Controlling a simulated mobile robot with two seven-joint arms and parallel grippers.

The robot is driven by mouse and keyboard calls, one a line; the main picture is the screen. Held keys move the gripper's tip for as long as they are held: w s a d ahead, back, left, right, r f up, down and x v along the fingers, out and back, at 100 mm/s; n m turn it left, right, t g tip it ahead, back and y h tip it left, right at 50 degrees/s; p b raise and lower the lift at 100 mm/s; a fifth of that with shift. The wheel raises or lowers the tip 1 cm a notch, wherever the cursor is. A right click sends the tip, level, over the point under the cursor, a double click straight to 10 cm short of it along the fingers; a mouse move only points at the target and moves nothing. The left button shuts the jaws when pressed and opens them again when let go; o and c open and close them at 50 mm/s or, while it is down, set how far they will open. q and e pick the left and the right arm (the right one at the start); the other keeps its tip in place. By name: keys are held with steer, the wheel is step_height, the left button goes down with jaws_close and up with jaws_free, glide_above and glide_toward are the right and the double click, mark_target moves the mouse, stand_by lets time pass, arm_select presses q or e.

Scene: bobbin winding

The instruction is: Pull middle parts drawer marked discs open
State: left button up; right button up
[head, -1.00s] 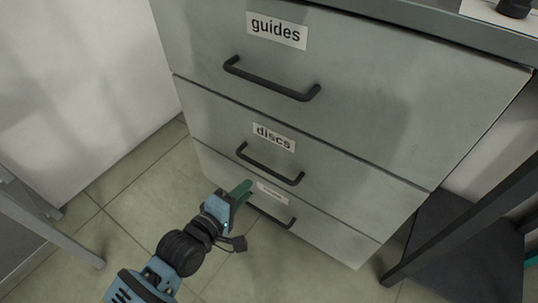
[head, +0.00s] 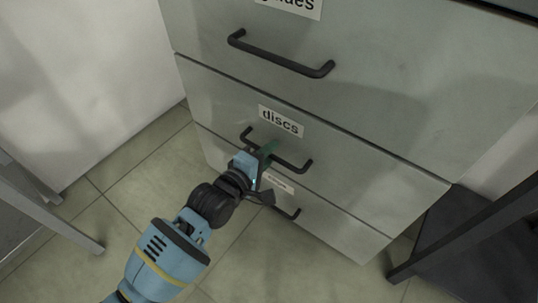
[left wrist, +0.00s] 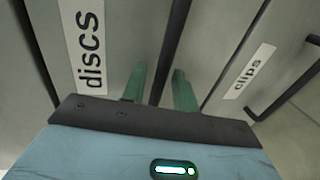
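The grey middle drawer (head: 345,155) carries the label "discs" (head: 281,121) and sits flush in the cabinet. Its black bar handle (head: 291,163) is partly hidden behind my left gripper (head: 268,153). In the left wrist view the handle (left wrist: 174,45) runs between the two green fingers of the left gripper (left wrist: 160,88). The fingers are open, one on each side of the bar, with gaps visible. The "discs" label (left wrist: 88,50) lies to the left of the fingers. My right gripper is not in view.
The "guides" drawer (head: 400,75) is above and the "clips" drawer (left wrist: 245,75) below; both look shut. A grey metal frame (head: 50,222) stands at left, and a dark frame (head: 465,235) at right. Tiled floor (head: 120,195) in front is free.

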arm_select(q)
steer(key=shift+w+d, duration=0.1)
steer(key=shift+c, duration=0.4)
jaws_close()
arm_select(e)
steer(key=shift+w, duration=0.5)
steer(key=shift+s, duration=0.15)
